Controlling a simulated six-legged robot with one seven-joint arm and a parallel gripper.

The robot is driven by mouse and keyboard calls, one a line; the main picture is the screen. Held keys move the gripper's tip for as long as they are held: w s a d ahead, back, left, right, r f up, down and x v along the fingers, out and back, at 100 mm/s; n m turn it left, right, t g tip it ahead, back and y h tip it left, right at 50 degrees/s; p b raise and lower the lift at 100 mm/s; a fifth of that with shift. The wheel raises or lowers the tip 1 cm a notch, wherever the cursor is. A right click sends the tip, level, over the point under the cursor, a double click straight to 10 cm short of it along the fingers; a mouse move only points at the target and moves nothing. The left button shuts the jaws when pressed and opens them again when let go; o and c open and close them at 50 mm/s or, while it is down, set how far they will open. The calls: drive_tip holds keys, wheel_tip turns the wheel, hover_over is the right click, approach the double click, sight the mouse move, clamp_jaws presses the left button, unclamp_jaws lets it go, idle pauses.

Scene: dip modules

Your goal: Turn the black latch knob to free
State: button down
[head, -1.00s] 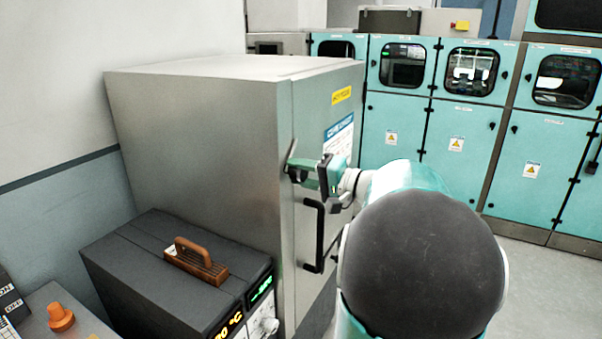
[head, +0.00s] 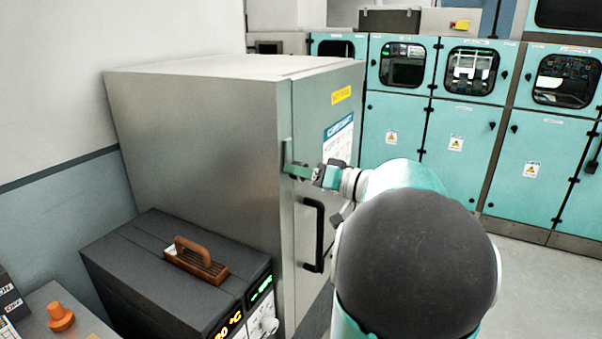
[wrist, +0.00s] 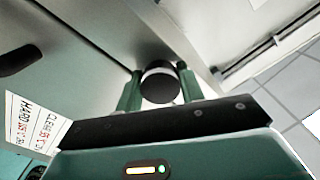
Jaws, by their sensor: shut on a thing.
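The black latch knob (wrist: 157,86) shows in the wrist view as a dark round end with a pale band, between the two green fingers of my gripper (wrist: 160,80). The fingers are shut on it from both sides. In the head view my gripper (head: 298,170) reaches the front edge of the grey metal cabinet (head: 205,135), and its fingers hide the knob. A narrow upright grey bar (head: 286,150) stands at the cabinet edge just above the fingers.
A black door handle (head: 319,235) is on the cabinet front below my gripper.

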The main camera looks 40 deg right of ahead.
drive_tip(key=shift+d, duration=0.1)
idle(0.3)
drive_tip(key=c, duration=0.9)
unclamp_jaws()
drive_tip(key=shift+s, duration=0.15)
drive_tip(key=v, duration=1.3)
drive_tip(key=shift+s, duration=0.3)
